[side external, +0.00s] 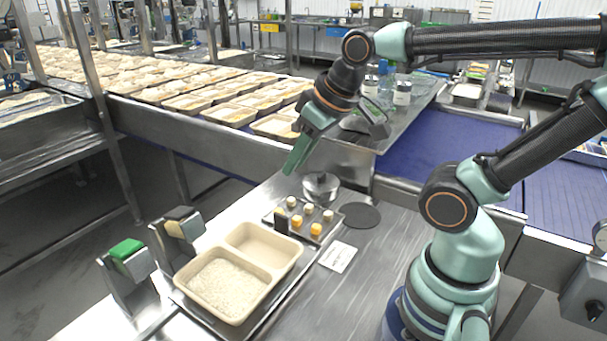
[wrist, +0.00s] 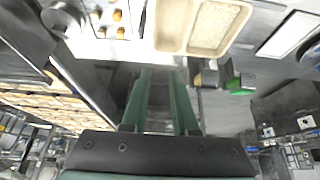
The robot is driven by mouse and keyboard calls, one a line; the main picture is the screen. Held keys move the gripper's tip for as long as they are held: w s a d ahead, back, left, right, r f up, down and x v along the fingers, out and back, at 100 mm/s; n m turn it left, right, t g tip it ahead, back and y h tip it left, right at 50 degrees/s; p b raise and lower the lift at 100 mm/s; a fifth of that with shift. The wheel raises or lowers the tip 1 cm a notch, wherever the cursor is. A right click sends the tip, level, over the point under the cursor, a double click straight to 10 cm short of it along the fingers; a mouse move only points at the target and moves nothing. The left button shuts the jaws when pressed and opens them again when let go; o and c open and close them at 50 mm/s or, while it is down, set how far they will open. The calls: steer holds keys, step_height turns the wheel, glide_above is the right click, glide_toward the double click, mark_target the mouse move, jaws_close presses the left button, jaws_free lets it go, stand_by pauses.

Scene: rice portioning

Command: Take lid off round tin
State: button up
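The round metal tin (side external: 321,188) stands on the steel bench behind the small tray, and it shows at the top left of the wrist view (wrist: 62,18). It is shiny and small; I cannot clearly make out whether a separate lid sits on it. My gripper (side external: 291,171) is in the air above and to the left of the tin in the side view, apart from it. In the wrist view its two green fingers (wrist: 160,75) are spread with nothing between them.
A dark tray (side external: 331,233) with several pale and orange pieces sits in front of the tin. A dark round disc (side external: 361,215) lies right of it. A two-compartment container (side external: 284,284) holds rice in one compartment. Stands with a green-topped piece (side external: 126,249) are at left.

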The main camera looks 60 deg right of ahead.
steer(key=shift+o, duration=0.3)
steer(key=o, duration=0.3)
steer(key=m+g, duration=0.6)
steer(key=m, duration=1.2)
glide_above(322, 174)
step_height(322, 174, down, 8)
step_height(322, 174, down, 12)
steer(key=shift+r, duration=0.1)
